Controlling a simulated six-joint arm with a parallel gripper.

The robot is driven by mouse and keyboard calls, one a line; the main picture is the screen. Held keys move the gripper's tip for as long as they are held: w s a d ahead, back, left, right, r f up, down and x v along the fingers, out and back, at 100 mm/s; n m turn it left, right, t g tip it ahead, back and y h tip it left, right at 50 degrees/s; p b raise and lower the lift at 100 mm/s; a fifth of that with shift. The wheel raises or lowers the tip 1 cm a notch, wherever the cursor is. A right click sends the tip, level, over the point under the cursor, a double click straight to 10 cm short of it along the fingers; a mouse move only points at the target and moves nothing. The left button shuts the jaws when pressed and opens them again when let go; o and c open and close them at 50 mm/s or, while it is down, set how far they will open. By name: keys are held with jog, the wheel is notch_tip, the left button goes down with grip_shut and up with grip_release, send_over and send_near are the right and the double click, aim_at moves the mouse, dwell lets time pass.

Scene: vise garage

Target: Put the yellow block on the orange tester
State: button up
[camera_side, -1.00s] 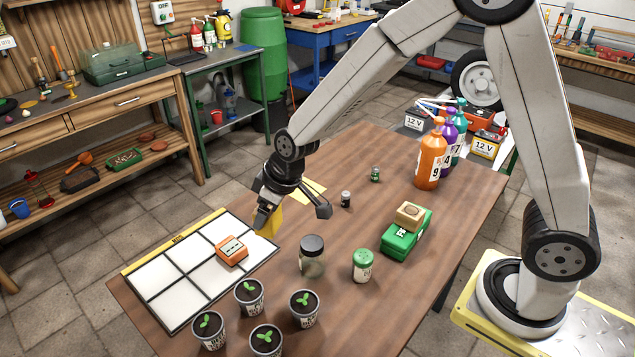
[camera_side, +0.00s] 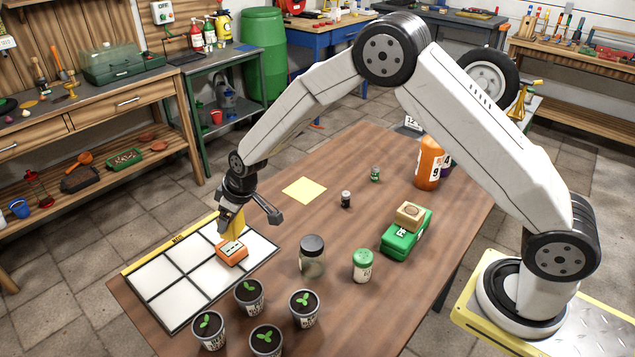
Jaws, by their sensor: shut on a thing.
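The orange tester (camera_side: 232,253) lies on the white grid board (camera_side: 164,274), toward its right side. My gripper (camera_side: 238,219) is over the far edge of the tester, pointing down. It is shut on the yellow block (camera_side: 237,228), which is partly hidden by the gripper. The block stands roughly upright, its lower end right at the top or far edge of the tester. I cannot tell from this view whether the two touch.
Several potted seedlings (camera_side: 249,295) stand at the near edge of the board. A glass jar (camera_side: 312,262), a green-lidded shaker (camera_side: 363,266) and a green box (camera_side: 404,237) with a tan block (camera_side: 409,215) are to the right. A flat yellow square (camera_side: 304,190) lies behind.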

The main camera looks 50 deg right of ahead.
jog(key=shift+w+a+f, duration=0.15)
jog(key=shift+w+f, duration=0.7)
jog(key=shift+f, duration=0.15)
jog(key=shift+w+f, duration=0.1)
jog(key=shift+w+f, duration=0.1)
jog(key=shift+f, duration=1.6)
jog(key=shift+f, duration=0.15)
jog(key=o, duration=1.1)
jog(key=shift+c, duration=0.2)
jog(key=shift+r, duration=0.2)
jog(key=v, duration=1.1)
jog(key=shift+r, duration=0.4)
